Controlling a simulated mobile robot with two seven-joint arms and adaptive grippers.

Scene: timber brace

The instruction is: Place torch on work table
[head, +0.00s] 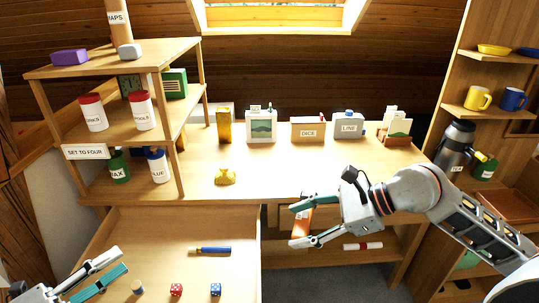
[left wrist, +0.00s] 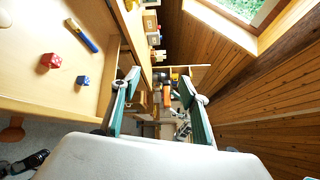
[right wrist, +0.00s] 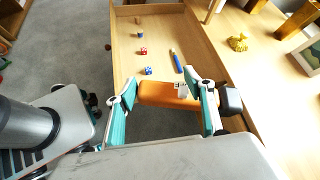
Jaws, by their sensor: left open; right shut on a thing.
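The torch, with an orange body and a black end, is between the fingers of my right gripper (right wrist: 162,82), and it shows in the right wrist view (right wrist: 158,95). In the head view my right gripper (head: 302,224) is shut on the torch (head: 301,223), in front of the front edge of the work table (head: 275,182); the torch is partly hidden by the fingers there. My left gripper (head: 122,262) is open and empty at the lower left, over the open drawer; it also shows open in the left wrist view (left wrist: 160,88).
The open drawer (head: 225,222) holds a blue pen-like item (head: 210,250), red (head: 176,289) and blue dice (head: 215,289). A yellow object (head: 225,177) stands on the table; boxes line its back. Shelves flank both sides. The table's front middle is clear.

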